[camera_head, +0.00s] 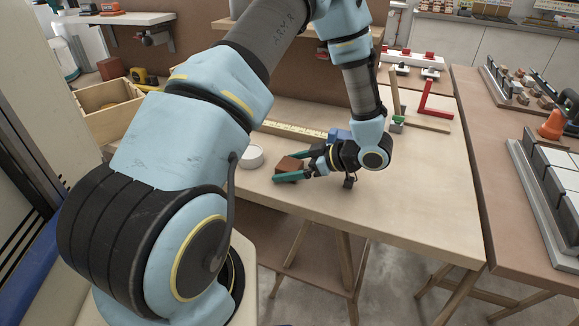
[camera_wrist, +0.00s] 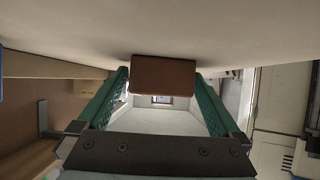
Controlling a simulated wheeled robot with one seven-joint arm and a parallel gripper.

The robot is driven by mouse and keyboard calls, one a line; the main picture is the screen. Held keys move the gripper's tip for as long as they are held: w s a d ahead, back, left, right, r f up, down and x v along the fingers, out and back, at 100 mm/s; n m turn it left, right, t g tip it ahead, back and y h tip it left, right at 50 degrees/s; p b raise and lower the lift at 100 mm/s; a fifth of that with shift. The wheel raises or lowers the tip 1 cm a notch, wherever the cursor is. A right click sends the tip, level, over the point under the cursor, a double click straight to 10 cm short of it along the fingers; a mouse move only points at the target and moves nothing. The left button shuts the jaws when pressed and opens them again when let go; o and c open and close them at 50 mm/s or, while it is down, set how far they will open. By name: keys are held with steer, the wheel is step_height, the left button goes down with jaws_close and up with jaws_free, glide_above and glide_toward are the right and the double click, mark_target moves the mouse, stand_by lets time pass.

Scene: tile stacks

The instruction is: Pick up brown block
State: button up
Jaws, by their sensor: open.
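The brown block (camera_head: 288,168) rests on the light wooden workbench (camera_head: 410,205), near its front left part. My gripper (camera_head: 291,173) reaches in low from the right, with its teal fingers just above the bench top. In the wrist view the block (camera_wrist: 163,76) sits between the tips of the two fingers (camera_wrist: 161,82), with one finger close on each side. The fingers are open; whether either one touches the block cannot be told. The finger tips partly hide the block in the head view.
A white round container (camera_head: 251,158) stands just left of the block. A yellow ruler (camera_head: 293,130) and a blue object (camera_head: 340,134) lie behind. The bench's front right is clear.

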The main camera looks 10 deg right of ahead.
steer(key=c, duration=1.3)
